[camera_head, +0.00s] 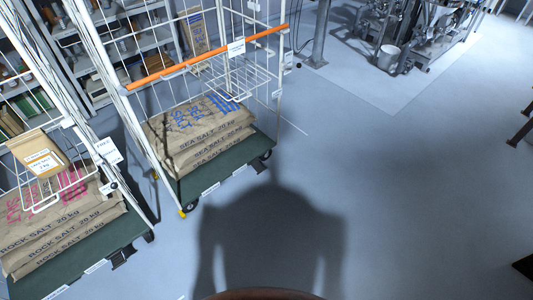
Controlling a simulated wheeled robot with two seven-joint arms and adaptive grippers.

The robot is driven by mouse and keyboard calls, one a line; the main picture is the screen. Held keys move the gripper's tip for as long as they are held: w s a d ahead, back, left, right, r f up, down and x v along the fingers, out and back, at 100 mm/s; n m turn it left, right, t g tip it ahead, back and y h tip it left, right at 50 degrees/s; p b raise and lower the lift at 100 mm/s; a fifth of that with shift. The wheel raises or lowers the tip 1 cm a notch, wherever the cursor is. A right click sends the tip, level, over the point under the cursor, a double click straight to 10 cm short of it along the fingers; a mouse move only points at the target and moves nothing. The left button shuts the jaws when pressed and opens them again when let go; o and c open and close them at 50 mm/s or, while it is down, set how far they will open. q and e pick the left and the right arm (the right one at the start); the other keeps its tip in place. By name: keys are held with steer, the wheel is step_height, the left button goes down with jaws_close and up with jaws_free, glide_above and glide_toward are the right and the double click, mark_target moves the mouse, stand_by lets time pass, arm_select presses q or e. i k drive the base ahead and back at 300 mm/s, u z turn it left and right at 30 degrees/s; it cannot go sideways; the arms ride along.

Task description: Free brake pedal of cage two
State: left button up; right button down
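A roll cage (222,185) with a dark green base and an orange bar (205,59) stands left of centre, holding stacked sea salt sacks (205,135). A second roll cage (80,270) at the lower left holds rock salt sacks (65,230). The tags are too small to tell which is cage two. A small yellow part (182,212), possibly a brake pedal, shows by the front caster of the sea salt cage. A black part (122,257) shows under the rock salt cage's edge. Neither gripper is in view.
Shelving (95,50) stands behind the cages. A metal post (319,38) and machinery with a bucket (388,57) stand at the back. Dark pieces show at the right edge. The grey floor (410,200) right of the cages is clear, with my shadow on it.

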mark_target(255, 164)
steer(key=i, duration=1.7)
steer(key=u, duration=0.9)
